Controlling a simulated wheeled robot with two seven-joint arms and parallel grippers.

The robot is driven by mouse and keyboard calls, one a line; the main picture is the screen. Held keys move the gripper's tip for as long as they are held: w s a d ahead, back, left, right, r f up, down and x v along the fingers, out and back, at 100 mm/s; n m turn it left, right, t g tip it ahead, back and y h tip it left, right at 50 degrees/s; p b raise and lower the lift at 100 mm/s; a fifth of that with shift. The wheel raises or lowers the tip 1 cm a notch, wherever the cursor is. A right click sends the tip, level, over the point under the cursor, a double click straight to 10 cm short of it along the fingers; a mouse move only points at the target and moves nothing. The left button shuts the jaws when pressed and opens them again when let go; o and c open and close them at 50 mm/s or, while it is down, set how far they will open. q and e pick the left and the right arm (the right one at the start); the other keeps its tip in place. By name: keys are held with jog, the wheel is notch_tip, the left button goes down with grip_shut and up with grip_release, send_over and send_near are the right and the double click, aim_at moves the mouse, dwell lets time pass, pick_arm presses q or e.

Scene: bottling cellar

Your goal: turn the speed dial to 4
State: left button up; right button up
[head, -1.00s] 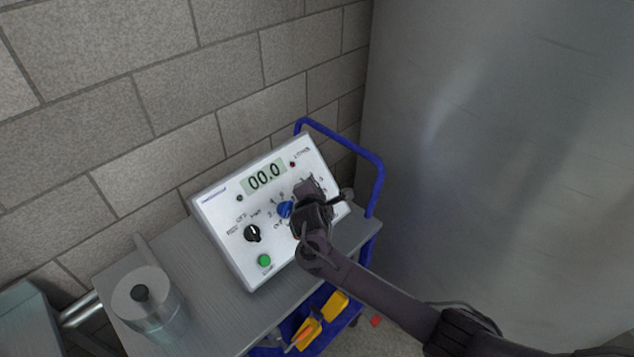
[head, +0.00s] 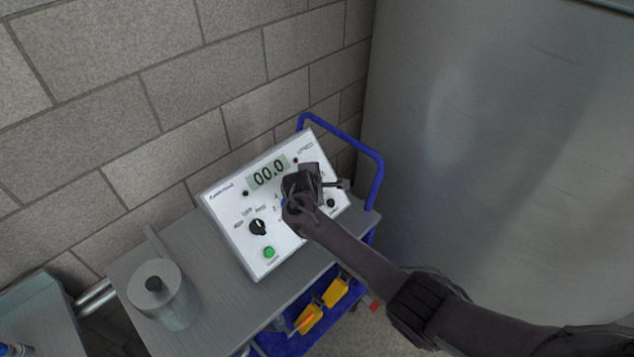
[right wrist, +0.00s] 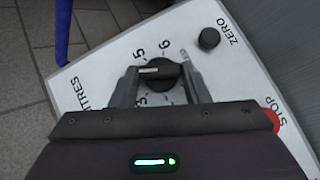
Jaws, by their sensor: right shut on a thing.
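The white control panel (head: 232,212) stands tilted on a cart, its display reading 00.0. My right gripper (right wrist: 158,82) is shut on a black dial (right wrist: 160,92), one finger on either side of it. The dial's white pointer line points left in the right wrist view, between the printed 3 and 5; the finger hides the number there. In the head view my right gripper (head: 298,198) covers this dial. I cannot read which dial is labelled speed. My left gripper is not in view.
The panel also carries a black selector (head: 258,227), a green button (head: 269,253), a black zero knob (right wrist: 209,38) and a red stop button (right wrist: 272,120). A blue rail (head: 375,175) and large steel tank (head: 480,150) are to the right.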

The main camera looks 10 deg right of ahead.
jog(key=o, duration=1)
jog(key=shift+v, duration=3.85)
jog(key=shift+s, duration=0.1)
